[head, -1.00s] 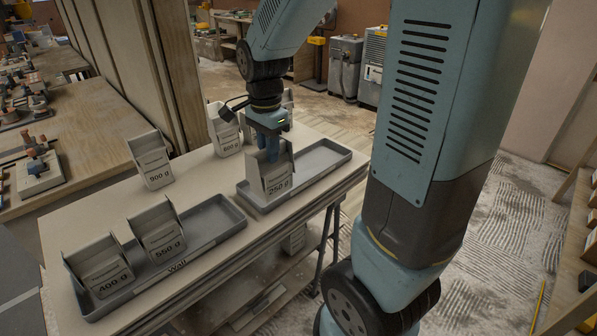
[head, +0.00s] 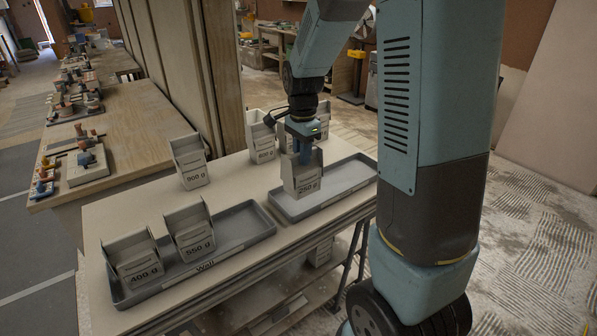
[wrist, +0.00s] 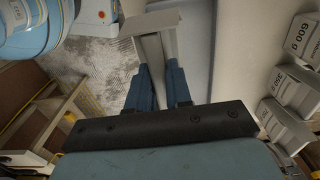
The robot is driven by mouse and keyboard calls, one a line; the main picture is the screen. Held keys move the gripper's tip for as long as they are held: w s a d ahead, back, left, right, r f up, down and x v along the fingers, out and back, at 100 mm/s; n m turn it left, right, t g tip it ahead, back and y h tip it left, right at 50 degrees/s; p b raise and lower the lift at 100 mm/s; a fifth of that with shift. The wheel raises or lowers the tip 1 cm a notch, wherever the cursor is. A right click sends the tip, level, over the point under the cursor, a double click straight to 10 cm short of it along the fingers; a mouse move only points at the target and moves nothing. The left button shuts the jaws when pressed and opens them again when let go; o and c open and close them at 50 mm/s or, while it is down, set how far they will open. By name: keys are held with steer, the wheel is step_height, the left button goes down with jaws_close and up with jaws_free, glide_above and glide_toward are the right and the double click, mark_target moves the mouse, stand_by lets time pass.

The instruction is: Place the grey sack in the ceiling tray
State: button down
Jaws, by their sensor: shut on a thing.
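My gripper (head: 303,155) points down and is shut on a grey sack marked 250 g (head: 303,181). This sack is upright at the left part of the right-hand grey tray (head: 348,179). I cannot tell whether its base touches the tray floor. The right-hand tray's label is not visible, and otherwise it looks empty. The other grey tray (head: 246,228) is marked Wall and holds sacks marked 400 g (head: 138,270) and 550 g (head: 193,240). In the wrist view the blue fingers (wrist: 160,88) grip the held sack (wrist: 153,47) from both sides.
Behind the trays on the bench (head: 130,205) stand a 900 g sack (head: 192,170) and a 600 g sack (head: 262,150). The wrist view shows a sack that seems marked 350 g (wrist: 286,108). Bare bench lies left of the 900 g sack.

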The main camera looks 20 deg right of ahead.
steer(key=w+d+f, duration=0.1)
steer(key=w+f, duration=0.4)
steer(key=f, duration=0.4)
steer(key=shift+w, duration=0.2)
steer(key=shift+f, duration=0.15)
steer(key=c, duration=1)
jaws_free()
steer(key=shift+c, duration=0.2)
